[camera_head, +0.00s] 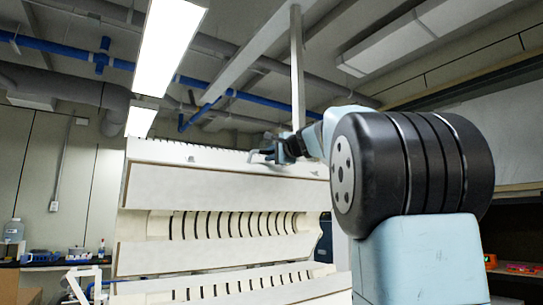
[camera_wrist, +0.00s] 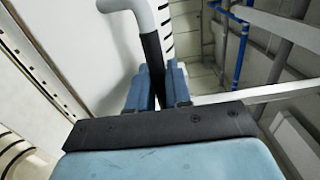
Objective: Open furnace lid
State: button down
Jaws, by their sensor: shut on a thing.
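The white furnace lid (camera_head: 225,187) stands raised in the head view, with its ribbed, curved inner side facing me. The furnace's lower half (camera_head: 180,290) shows below it, with a clear gap between them. My gripper (camera_head: 284,150) is at the lid's upper edge. In the wrist view my gripper (camera_wrist: 160,82) is shut on the black part of the lid handle (camera_wrist: 152,50). The grey bent end of the handle rises above the fingers. The lid's pale surface (camera_wrist: 82,55) is to the left of the handle. My arm hides the right part of the furnace in the head view.
A bench at the far left holds a bottle (camera_head: 13,232) and a blue rack (camera_head: 42,256). A shelf with small orange items (camera_head: 522,268) is at the right. Ceiling beams and blue pipes (camera_head: 60,48) are overhead. The air above the lid looks free.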

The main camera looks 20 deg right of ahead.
jog(key=shift+f, duration=0.1)
jog(key=s+d+f, duration=0.1)
jog(key=s+f, duration=0.4)
jog(key=s, duration=0.2)
jog(key=shift+s, duration=0.1)
jog(key=c, duration=1.3)
grip_release()
jog(key=shift+r, duration=0.1)
jog(key=shift+o, duration=0.2)
jog(key=shift+d, duration=0.1)
jog(key=s+d, duration=0.2)
jog(key=s, duration=1.1)
jog(key=shift+s, duration=0.3)
